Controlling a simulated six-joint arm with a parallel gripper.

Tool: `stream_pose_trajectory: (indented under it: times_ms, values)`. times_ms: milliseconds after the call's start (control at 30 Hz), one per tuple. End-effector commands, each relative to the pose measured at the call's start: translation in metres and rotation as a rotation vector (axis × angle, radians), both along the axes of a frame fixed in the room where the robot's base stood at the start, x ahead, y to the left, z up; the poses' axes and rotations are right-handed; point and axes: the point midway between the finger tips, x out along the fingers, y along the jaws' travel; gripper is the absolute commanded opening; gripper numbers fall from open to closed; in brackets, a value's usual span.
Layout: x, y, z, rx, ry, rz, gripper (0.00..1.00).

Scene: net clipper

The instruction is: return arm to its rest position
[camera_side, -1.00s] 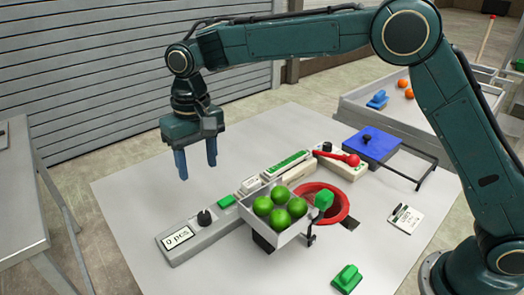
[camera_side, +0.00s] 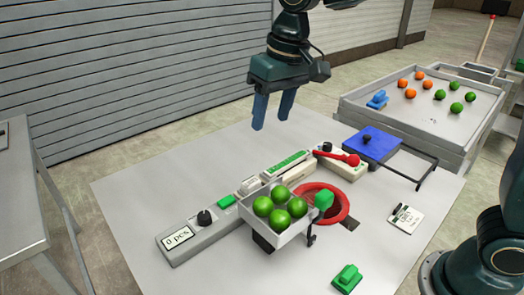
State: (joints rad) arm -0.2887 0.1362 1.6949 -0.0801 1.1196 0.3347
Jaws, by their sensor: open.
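My gripper (camera_side: 273,112) hangs above the far edge of the white table (camera_side: 145,190), with its two blue fingers pointing down. The fingers are apart with nothing between them. My upper arm runs out of the top of the picture, and my base shows at the lower right. Below and nearer the camera, a white tray (camera_side: 290,238) holds several green balls (camera_side: 279,219). My gripper is clear of the tray and of everything on the table.
A grey console (camera_side: 190,240) reads "0 pcs". A red ring (camera_side: 340,205), a red-handled device (camera_side: 335,157), a blue plate (camera_side: 368,146), a green block (camera_side: 346,278) and a card (camera_side: 405,219) are on the table. A bin (camera_side: 425,130) at right holds orange and green balls.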

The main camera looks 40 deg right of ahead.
Motion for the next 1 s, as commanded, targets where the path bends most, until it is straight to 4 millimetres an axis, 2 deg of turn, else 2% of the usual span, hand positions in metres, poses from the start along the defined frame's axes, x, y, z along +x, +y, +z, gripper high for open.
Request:
stream_pose_trajectory:
  times_ms: [200,467,767,1000]
  values:
    - [-0.041,-0.035,0.016,0.002,-0.061,-0.011,0.51]
    - [-0.091,-0.071,0.022,-0.005,-0.131,-0.022,0.51]
    - [-0.151,-0.102,0.013,-0.026,-0.212,-0.033,0.51]
    - [-0.195,-0.122,-0.006,-0.051,-0.273,-0.043,0.51]
